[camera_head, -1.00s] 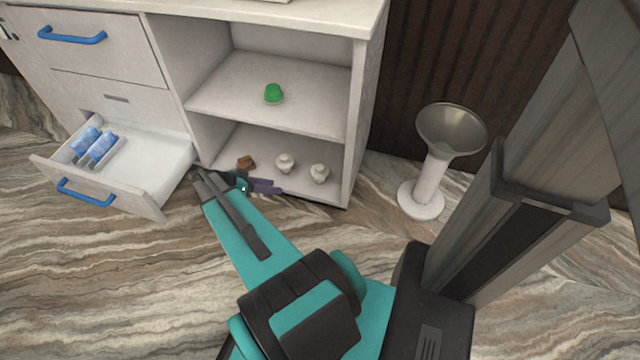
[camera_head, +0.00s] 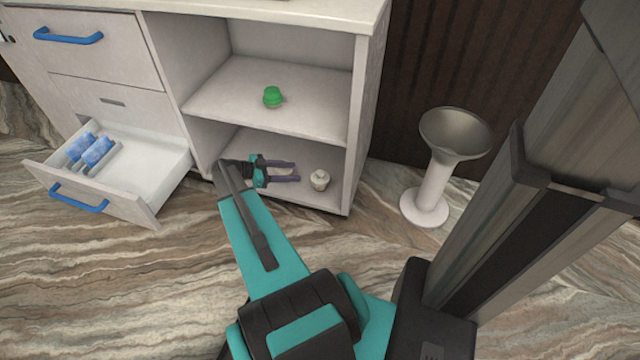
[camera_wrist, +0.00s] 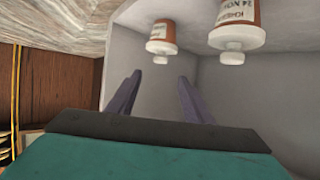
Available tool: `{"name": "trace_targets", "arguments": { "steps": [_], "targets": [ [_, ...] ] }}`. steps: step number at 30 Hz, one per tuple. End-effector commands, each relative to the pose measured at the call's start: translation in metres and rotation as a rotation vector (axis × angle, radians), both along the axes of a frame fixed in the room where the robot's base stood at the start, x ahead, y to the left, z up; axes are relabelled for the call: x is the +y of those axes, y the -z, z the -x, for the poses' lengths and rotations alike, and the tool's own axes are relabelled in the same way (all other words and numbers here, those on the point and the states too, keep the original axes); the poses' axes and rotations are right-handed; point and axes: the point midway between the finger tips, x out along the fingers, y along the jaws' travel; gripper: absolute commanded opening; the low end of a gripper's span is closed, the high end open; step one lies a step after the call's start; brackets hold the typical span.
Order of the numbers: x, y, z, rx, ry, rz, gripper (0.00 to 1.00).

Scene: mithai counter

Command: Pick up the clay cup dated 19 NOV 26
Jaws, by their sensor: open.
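A small lidded cup with a white top (camera_head: 319,180) stands on the bottom shelf of the cabinet. In the wrist view, which looks upside down, two brown cups with pale labels and white knobbed lids show. One cup (camera_wrist: 162,30) lies beyond the gap between my fingers; its label is too small to read. The other cup (camera_wrist: 240,16) is to its right, with "24 NOV" on its label. My gripper (camera_head: 296,171) is open inside the bottom shelf, short of the white-topped cup; its purple fingers (camera_wrist: 158,82) hold nothing. My gripper hides part of the shelf.
A green item (camera_head: 272,97) sits on the shelf above. The open drawer (camera_head: 150,172) at left holds blue-and-white packs (camera_head: 97,151). A funnel-topped white stand (camera_head: 433,180) is right of the cabinet. The cabinet's side wall (camera_head: 359,130) bounds the shelf at right.

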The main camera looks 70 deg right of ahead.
Motion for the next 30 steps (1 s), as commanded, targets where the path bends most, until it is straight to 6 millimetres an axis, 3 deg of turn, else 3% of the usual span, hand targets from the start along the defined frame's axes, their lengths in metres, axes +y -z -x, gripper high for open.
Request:
{"name": "trace_targets", "arguments": {
  "steps": [15,30],
  "targets": [
    [-0.04,0.028,0.049,0.0,0.002,-0.001,0.46],
    [-0.047,0.031,0.057,0.0,0.001,-0.002,0.46]
  ]
}}
